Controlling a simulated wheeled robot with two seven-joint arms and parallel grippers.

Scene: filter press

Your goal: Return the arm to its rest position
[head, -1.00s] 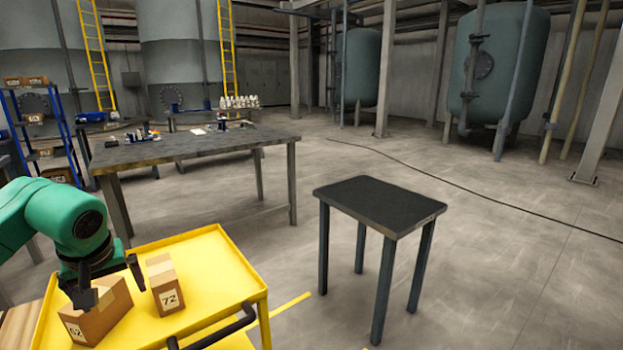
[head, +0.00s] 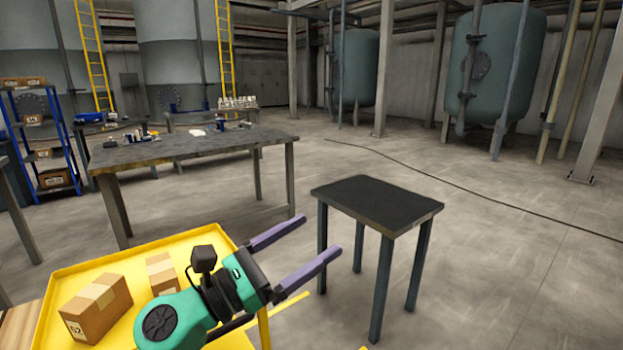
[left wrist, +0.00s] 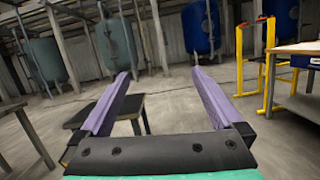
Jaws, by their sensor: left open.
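My left gripper (head: 322,240) is open and empty, its two purple fingers spread and pointing right in the head view. It hangs above the right edge of the yellow cart, apart from the boxes. In the left wrist view the open fingers (left wrist: 160,80) have only air between them. My green left arm enters from the bottom of the head view and covers part of the cart. My right gripper is in neither view.
A yellow cart (head: 62,268) holds a larger cardboard box (head: 95,308) and a smaller box (head: 160,270), partly hidden by my arm. A small dark table (head: 375,200) stands to the right. A long table (head: 200,147) stands behind. Open floor lies at far right.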

